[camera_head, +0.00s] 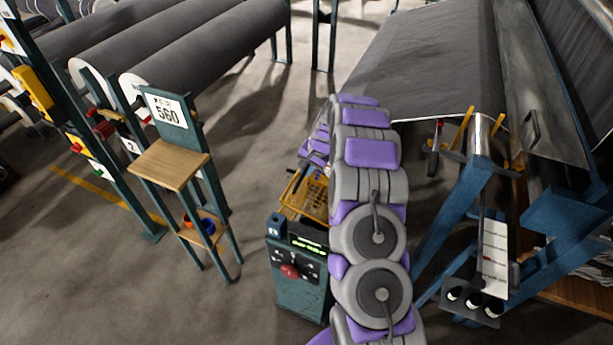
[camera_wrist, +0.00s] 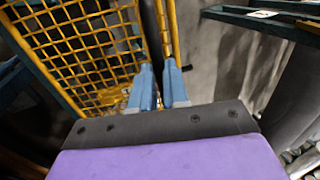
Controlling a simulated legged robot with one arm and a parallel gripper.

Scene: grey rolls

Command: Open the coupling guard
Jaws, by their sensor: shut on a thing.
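The coupling guard is a yellow wire-mesh panel. In the wrist view the mesh (camera_wrist: 80,45) fills the upper left, and a narrow yellow mesh edge (camera_wrist: 171,25) runs upward just beyond my fingers. In the head view the guard (camera_head: 306,194) sits above a teal machine box, partly hidden by my arm. My gripper (camera_wrist: 159,72) has two blue fingers close together at the guard's edge, shut on it. The exact contact is small and hard to see. In the head view my arm hides the gripper.
The teal box (camera_head: 298,265) with a red button and lit display stands beside my arm. A teal stand (camera_head: 172,160) with wooden shelves and a 560 sign is left. Large grey rolls (camera_head: 205,45) lie behind it. A blue-framed machine (camera_head: 465,200) stands right. Floor between stand and box is clear.

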